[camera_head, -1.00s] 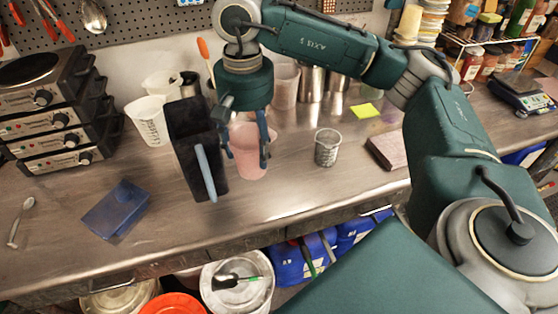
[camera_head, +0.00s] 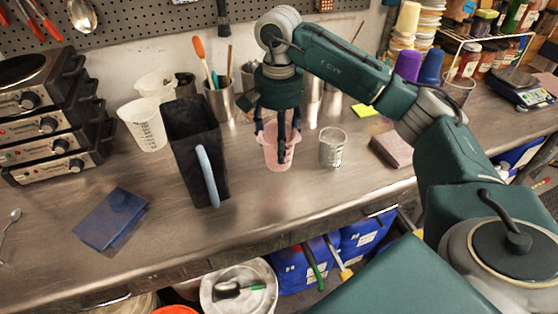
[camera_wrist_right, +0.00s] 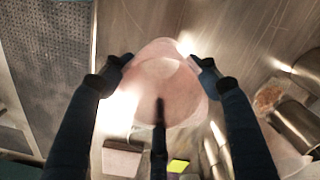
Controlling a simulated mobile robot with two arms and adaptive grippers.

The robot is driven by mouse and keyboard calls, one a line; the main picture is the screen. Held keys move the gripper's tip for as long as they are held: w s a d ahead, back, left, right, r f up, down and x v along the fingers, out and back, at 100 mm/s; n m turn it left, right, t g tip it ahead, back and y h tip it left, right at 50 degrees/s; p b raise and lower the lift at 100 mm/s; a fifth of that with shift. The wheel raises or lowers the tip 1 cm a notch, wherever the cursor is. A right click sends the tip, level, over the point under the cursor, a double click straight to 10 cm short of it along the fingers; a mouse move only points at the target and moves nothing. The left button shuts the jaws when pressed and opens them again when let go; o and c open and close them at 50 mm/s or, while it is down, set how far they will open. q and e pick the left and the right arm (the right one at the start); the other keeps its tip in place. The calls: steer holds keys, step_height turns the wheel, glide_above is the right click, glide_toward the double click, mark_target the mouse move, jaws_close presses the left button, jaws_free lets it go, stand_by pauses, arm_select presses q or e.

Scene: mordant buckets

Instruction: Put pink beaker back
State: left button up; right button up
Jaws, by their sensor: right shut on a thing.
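The pink beaker (camera_head: 273,157) is upright at the middle of the counter, low over it or on it; I cannot tell if its base touches. My right gripper (camera_head: 278,135) comes down over it from above and is shut on it. In the right wrist view, the fingers of the right gripper (camera_wrist_right: 160,72) lie on both sides of the pink beaker (camera_wrist_right: 165,95), with a dark finger in front of its middle. My left gripper is not in view.
A black container with a pale blue handle (camera_head: 190,145) stands just left of the pink beaker. A clear beaker (camera_head: 333,147) stands close on its right. A brownish pad (camera_head: 392,149) lies farther right.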

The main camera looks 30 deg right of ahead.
steer(key=shift+f, duration=0.85)
step_height(320, 180, down, 4)
steer(key=shift+f+p, duration=0.1)
steer(key=shift+p, duration=0.35)
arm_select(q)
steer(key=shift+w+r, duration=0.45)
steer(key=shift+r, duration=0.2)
arm_select(e)
steer(key=shift+f, duration=0.1)
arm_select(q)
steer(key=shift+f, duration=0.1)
arm_select(e)
steer(key=shift+f, duration=0.1)
steer(key=shift+f, duration=0.15)
steer(key=o, duration=1.3)
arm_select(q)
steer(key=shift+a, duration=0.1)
arm_select(e)
steer(key=shift+r, duration=0.25)
